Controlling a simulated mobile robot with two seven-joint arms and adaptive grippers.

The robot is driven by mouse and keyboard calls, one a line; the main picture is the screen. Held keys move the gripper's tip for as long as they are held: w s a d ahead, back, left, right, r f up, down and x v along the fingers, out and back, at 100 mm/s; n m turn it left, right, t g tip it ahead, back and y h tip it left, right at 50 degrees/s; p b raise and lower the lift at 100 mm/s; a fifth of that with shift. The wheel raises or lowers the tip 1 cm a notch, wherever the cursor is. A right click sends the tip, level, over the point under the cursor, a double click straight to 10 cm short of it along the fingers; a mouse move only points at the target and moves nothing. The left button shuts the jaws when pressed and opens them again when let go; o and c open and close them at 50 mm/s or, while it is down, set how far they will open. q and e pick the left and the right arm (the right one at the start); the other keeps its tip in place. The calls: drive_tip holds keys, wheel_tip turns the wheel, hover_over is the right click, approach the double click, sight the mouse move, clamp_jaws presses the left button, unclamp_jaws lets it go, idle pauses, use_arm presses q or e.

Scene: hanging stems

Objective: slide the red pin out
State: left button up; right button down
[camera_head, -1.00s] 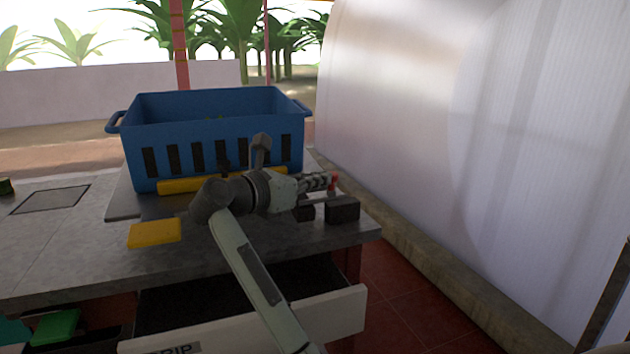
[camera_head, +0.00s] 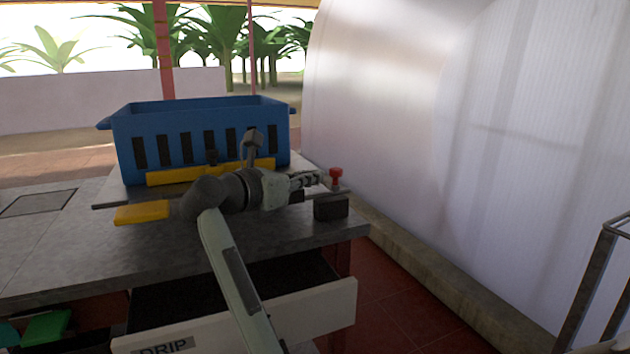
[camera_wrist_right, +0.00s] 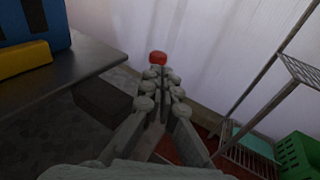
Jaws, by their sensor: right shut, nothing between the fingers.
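The red pin (camera_head: 336,174) has a round red head and stands at the right end of the bench, by a dark block (camera_head: 330,207). In the right wrist view its red head (camera_wrist_right: 157,58) shows just beyond the fingertips. My right gripper (camera_head: 318,180) is shut and empty, its fingertips just left of the pin in the head view. I cannot tell whether they touch it. The pin's lower part is hidden by the fingers in the wrist view (camera_wrist_right: 158,76). My left gripper is not in view.
A blue crate (camera_head: 205,115) stands at the back of the grey bench (camera_head: 80,250), with a yellow bar before it. A yellow block (camera_head: 143,212) lies at the front left. An open drawer (camera_head: 290,314) juts out below. A translucent curved wall rises right.

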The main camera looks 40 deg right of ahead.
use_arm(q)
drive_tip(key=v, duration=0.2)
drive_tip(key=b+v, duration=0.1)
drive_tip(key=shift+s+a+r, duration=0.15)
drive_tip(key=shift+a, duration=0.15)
use_arm(e)
drive_tip(key=v, duration=0.9)
drive_tip(key=shift+a, duration=0.2)
